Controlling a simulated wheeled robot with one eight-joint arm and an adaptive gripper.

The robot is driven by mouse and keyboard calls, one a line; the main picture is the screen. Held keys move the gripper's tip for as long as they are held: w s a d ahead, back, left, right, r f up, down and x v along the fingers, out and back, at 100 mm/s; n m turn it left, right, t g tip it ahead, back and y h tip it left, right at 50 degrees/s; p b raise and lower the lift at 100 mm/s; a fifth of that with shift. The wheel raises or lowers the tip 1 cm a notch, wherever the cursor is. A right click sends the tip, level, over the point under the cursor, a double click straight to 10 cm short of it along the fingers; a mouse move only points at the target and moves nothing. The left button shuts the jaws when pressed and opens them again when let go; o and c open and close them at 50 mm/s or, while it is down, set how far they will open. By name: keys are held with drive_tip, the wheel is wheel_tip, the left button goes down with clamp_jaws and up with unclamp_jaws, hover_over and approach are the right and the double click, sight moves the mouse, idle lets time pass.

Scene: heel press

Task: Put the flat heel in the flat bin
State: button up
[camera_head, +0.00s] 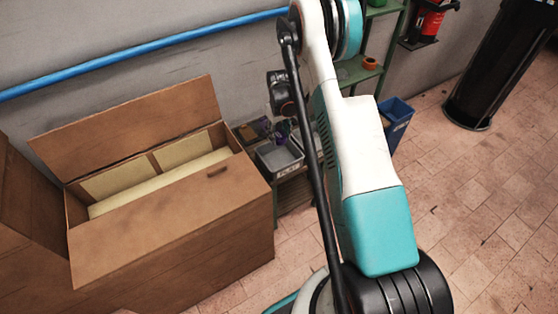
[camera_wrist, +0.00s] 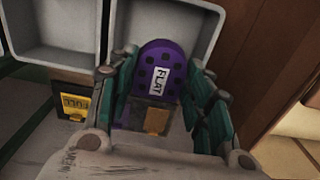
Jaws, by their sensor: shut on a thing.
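The flat heel (camera_wrist: 165,62) is a purple block with dark dots and a white FLAT label, upright in the wrist view. My gripper (camera_wrist: 162,88) is shut on it, with a green-grey finger on each side. In the head view a small purple patch of the heel (camera_head: 283,131) shows just behind a grey bin (camera_head: 280,157), whose small front label seems to read FLAT. In the wrist view a grey bin (camera_wrist: 208,25) lies behind the heel, its front partly hidden. I cannot tell whether the heel is over its opening or in front of it.
Another grey bin (camera_wrist: 62,32) stands on the left in the wrist view, above a yellow FULL label (camera_wrist: 76,103). A large open wooden chest (camera_head: 175,235) stands beside the bins. A blue bin (camera_head: 396,122) and a black column (camera_head: 488,75) are at the right. Floor on the right is clear.

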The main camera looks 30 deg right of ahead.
sight(279, 162)
wheel_tip(279, 162, down, 14)
drive_tip(key=b, duration=0.4)
drive_tip(key=shift+f+b, duration=0.25)
drive_tip(key=shift+b, duration=0.05)
drive_tip(key=shift+f, duration=0.15)
drive_tip(key=o, duration=1.1)
drive_tip(key=shift+c, duration=0.2)
